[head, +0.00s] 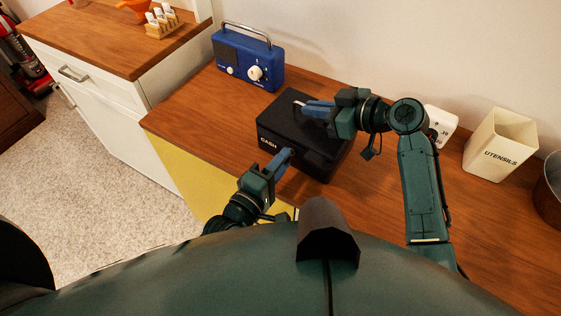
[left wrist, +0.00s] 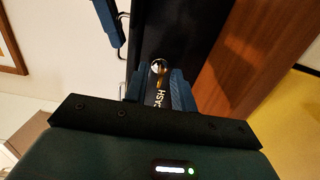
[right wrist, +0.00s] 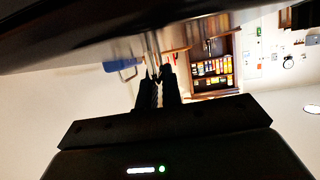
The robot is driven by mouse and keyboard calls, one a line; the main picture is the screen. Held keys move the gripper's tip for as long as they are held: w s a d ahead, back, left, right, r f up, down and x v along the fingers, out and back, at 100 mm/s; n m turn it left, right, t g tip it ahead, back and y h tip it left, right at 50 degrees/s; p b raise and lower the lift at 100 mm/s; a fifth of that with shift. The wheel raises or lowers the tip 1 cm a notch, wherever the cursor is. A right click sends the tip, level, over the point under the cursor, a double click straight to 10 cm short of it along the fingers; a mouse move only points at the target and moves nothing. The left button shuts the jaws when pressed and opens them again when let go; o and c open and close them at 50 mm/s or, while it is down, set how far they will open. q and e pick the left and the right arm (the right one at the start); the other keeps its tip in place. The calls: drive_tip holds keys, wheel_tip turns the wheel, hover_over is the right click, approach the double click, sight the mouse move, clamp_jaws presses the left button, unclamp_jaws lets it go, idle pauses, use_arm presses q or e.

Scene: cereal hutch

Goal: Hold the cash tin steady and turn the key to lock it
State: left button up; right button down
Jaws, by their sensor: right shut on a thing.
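The black cash tin (head: 273,124) stands on the wooden counter, with its lettered front facing lower left. My right gripper (head: 303,105) is shut on the tin's thin metal handle on top of the lid; the handle also shows in the left wrist view (left wrist: 122,50). My left gripper (head: 287,154) is at the tin's front, with its fingers apart. In the left wrist view, a small shiny brass-coloured round piece (left wrist: 158,67), apparently the key or lock, lies just beyond and between the left fingertips (left wrist: 158,80). Its exact shape and angle are unclear.
A blue radio (head: 248,62) stands behind the tin to the left. A cream utensils holder (head: 499,143) and a white box (head: 440,122) stand to the right, by the wall. The counter's front edge runs close below the tin.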

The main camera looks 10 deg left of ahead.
use_arm(q)
clamp_jaws()
drive_tip(key=shift+m, duration=0.4)
drive_tip(key=m, duration=0.3)
drive_tip(key=shift+m, duration=0.3)
drive_tip(key=m, duration=0.3)
drive_tip(key=shift+m, duration=0.4)
drive_tip(key=m, duration=0.5)
drive_tip(key=shift+m, duration=2.5)
